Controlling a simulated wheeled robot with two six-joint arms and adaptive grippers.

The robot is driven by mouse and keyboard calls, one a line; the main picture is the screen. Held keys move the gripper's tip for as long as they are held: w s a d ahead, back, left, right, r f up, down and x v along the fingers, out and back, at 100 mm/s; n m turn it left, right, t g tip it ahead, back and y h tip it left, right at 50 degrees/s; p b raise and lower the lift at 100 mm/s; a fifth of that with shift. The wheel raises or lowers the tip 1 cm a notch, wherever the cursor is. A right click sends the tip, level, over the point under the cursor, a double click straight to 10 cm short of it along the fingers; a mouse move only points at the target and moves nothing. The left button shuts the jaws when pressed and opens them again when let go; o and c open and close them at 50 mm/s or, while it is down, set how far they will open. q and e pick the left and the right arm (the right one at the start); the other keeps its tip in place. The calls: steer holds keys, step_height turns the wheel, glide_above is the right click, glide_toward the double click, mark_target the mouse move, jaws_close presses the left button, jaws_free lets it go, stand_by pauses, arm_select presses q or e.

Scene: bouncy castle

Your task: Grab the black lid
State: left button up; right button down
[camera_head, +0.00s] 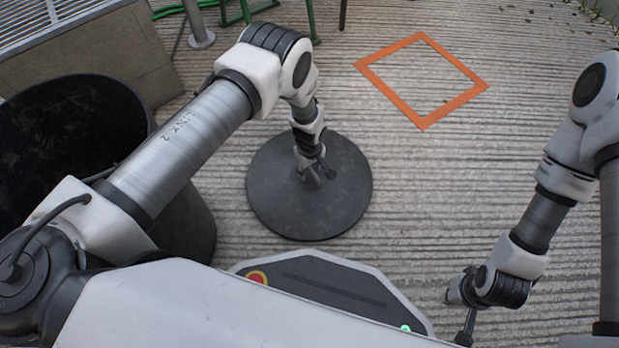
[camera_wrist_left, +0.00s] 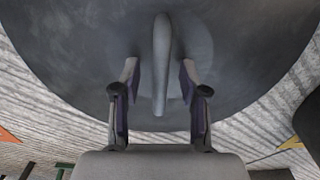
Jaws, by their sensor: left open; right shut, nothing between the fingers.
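The black lid (camera_head: 272,205) is a large dark disc lying on the ribbed ground in the head view. It fills most of the left wrist view (camera_wrist_left: 70,60), where its upright handle (camera_wrist_left: 160,65) shows in the middle. My left gripper (camera_head: 318,172) is over the lid. In the left wrist view my left gripper (camera_wrist_left: 160,80) is open, with one finger on each side of the handle and a gap showing on both sides. My right gripper (camera_head: 467,325) is shut and empty at the lower right, its tips partly hidden.
A large dark open bin (camera_head: 190,225) stands at the left, partly behind my left arm. An orange square outline (camera_head: 377,82) is marked on the ground beyond the lid. A low wall (camera_head: 120,50) and green legs (camera_head: 312,20) are at the back. Ground right of the lid is clear.

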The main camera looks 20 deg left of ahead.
arm_select(q)
jaws_close()
